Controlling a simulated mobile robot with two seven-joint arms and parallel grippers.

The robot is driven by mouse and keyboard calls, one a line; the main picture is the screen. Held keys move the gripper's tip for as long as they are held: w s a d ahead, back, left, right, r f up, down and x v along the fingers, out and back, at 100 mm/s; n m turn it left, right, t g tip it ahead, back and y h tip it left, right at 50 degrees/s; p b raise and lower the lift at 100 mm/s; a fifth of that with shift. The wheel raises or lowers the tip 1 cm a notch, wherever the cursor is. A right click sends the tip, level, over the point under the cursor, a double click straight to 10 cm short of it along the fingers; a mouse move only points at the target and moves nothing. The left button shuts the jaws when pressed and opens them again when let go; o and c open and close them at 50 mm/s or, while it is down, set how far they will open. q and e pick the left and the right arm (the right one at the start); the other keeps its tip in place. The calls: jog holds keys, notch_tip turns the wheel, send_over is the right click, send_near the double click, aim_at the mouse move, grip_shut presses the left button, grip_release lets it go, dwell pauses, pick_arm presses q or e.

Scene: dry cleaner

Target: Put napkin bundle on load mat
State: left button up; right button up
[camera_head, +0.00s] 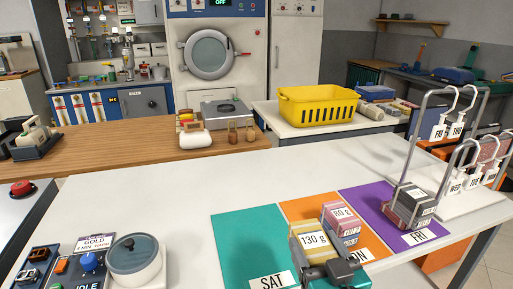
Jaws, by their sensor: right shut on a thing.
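A yellow block-shaped bundle (308,240) labelled "130 g" is at the near end of the mats, over the border of the teal and orange ones. My right gripper (322,268) is shut on its near end; whether it touches the mat I cannot tell. A pink bundle (342,221) labelled "80 g" sits on the orange mat (295,208), whose label is partly hidden. A dark grey bundle (411,205) sits on the purple mat (368,204) labelled "FRI". The teal mat (240,240) labelled "SAT" has a bare left part. My left gripper is not in view.
A lidded pot (134,254) on a white base and a control panel (60,268) stand at left. A metal rack with day tags (440,130) stands at right. A yellow basket (318,107) sits behind. The white table's middle is clear.

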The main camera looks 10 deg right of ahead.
jog(key=w+d+r+y, duration=0.1)
jog(key=w+d+r, duration=1.4)
jog(key=d+r, duration=0.1)
jog(key=shift+n, duration=0.4)
jog(key=shift+f, duration=0.1)
notch_tip(320, 180, down, 20)
jog(key=b, duration=0.3)
jog(key=shift+r, duration=0.2)
jog(key=shift+f, duration=0.15)
jog(key=o, duration=1.1)
